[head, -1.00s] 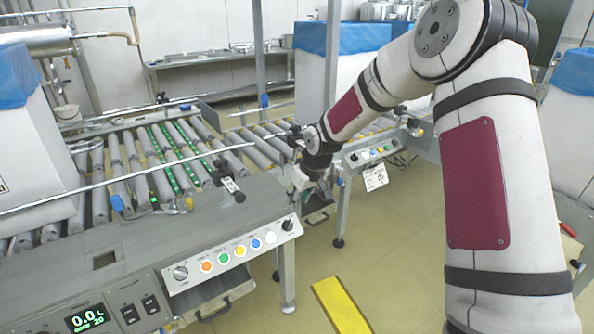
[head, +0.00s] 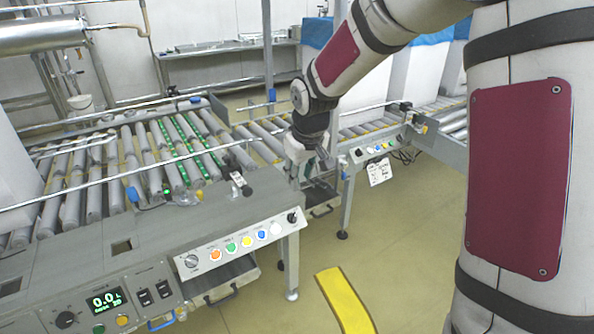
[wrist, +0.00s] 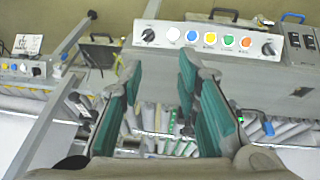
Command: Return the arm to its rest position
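My arm crosses the right side of the head view, with its wrist bent downward. My gripper (head: 318,166) hangs beyond the right end of the near control panel, by the gap between the two conveyors, and is small there. In the wrist view my gripper (wrist: 160,70) shows two teal-padded fingers spread apart with nothing between them. It is open and empty.
The near roller conveyor (head: 75,205) has a control panel (head: 243,240) with coloured buttons. A second conveyor panel (head: 375,150) stands behind the gripper, with a white tag (head: 379,172). The floor (head: 410,245) is clear around a yellow strip (head: 345,300).

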